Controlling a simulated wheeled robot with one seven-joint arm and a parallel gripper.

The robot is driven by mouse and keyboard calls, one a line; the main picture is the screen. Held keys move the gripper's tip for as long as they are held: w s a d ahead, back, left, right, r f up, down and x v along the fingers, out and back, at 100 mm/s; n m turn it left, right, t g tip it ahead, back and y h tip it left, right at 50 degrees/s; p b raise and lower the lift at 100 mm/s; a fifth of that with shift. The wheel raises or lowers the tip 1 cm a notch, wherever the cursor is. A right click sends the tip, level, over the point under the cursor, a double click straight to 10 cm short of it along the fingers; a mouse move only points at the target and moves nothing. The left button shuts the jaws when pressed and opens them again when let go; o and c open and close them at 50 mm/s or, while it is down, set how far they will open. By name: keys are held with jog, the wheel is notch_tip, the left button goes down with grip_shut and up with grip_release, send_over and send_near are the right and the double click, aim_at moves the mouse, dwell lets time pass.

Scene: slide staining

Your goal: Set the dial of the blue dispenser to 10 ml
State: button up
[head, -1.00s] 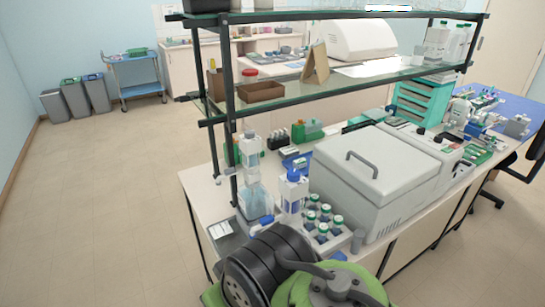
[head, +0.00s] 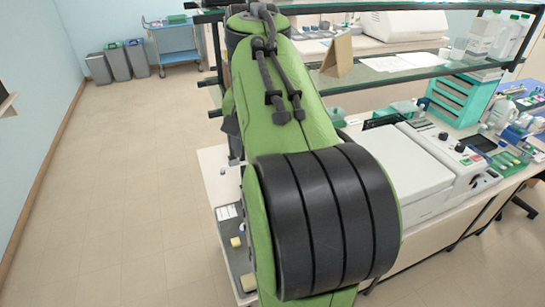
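The blue dispenser does not show in the head view now. My raised green and black arm fills the middle of the picture and covers the part of the bench (head: 212,178) where the bottles stood in the earlier frame. The dispenser's dial and its setting cannot be seen. My gripper is not visible, so I cannot tell where it is relative to the dispenser.
A large grey-white lidded machine (head: 395,165) stands on the bench right of my arm. Glass shelves (head: 400,75) on a dark frame span above it. A labelled white card (head: 227,212) lies at the bench's left end. The floor (head: 110,200) to the left is clear.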

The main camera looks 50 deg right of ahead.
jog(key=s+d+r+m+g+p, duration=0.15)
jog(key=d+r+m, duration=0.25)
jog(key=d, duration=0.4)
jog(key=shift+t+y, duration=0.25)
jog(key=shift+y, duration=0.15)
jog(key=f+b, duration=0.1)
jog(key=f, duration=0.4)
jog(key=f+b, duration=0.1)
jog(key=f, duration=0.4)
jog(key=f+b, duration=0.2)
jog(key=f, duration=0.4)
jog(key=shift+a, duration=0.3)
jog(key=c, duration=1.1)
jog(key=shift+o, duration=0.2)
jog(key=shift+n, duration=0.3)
